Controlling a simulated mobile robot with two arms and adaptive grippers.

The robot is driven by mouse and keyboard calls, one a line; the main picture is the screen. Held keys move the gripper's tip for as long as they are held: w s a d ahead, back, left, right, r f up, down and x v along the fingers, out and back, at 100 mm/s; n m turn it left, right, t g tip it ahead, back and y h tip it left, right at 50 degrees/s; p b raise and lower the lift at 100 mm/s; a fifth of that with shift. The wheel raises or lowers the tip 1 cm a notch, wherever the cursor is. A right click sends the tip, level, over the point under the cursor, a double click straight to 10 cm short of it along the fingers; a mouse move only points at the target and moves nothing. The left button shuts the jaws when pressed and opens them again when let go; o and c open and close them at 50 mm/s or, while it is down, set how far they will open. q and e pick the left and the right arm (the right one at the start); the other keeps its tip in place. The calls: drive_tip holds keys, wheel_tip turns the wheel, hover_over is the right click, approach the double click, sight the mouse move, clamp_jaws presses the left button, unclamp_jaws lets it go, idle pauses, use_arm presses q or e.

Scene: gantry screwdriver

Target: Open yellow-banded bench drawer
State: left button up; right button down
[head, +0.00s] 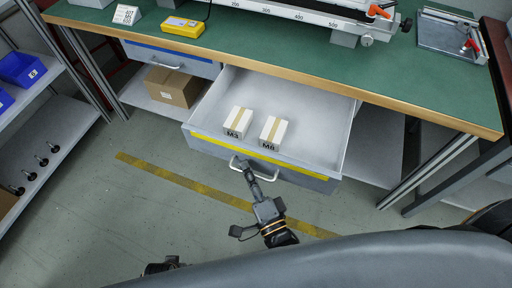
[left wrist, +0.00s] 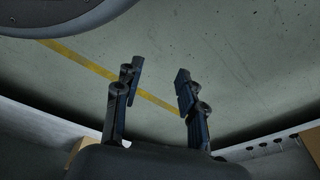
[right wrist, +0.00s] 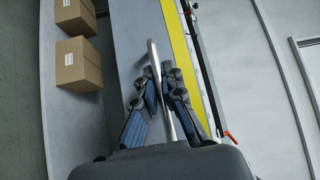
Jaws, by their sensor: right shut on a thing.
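The yellow-banded drawer (head: 310,178) stands pulled well out from under the green bench, its inside showing. Its yellow band (head: 215,143) runs along the top of the front. Two small boxes, marked M3 (head: 238,121) and what looks like M8 (head: 272,131), stand inside. My right gripper (head: 248,168) is at the drawer's handle (head: 234,163). In the right wrist view, its fingers (right wrist: 164,88) are closed on the curved metal handle (right wrist: 154,58). My left gripper is open and empty in the left wrist view (left wrist: 157,88), over bare floor.
A blue-banded drawer (head: 165,57) is left of the open one, with a cardboard box (head: 172,88) on the shelf below. Blue bins (head: 22,69) stand on a rack at left. The floor before the drawer is clear, with a yellow line (head: 165,176).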

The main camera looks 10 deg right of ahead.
use_arm(q)
drive_tip(key=shift+s+a+f+p, duration=0.15)
drive_tip(key=shift+s+f+p, duration=0.15)
drive_tip(key=shift+s+f, duration=0.9)
use_arm(e)
drive_tip(key=shift+s+a+f, duration=0.1)
drive_tip(key=shift+s+a, duration=0.45)
drive_tip(key=shift+s, duration=0.25)
drive_tip(key=shift+s+a+r, duration=0.1)
drive_tip(key=shift+s+a, duration=0.4)
drive_tip(key=shift+s, duration=0.25)
drive_tip(key=shift+s+a+f, duration=0.1)
drive_tip(key=shift+s+a, duration=0.45)
drive_tip(key=shift+s, duration=0.25)
use_arm(q)
drive_tip(key=shift+w+f, duration=0.1)
drive_tip(key=shift+w, duration=0.05)
use_arm(e)
drive_tip(key=c, duration=1.7)
unclamp_jaws()
drive_tip(key=shift+c, duration=0.2)
drive_tip(key=v, duration=1.2)
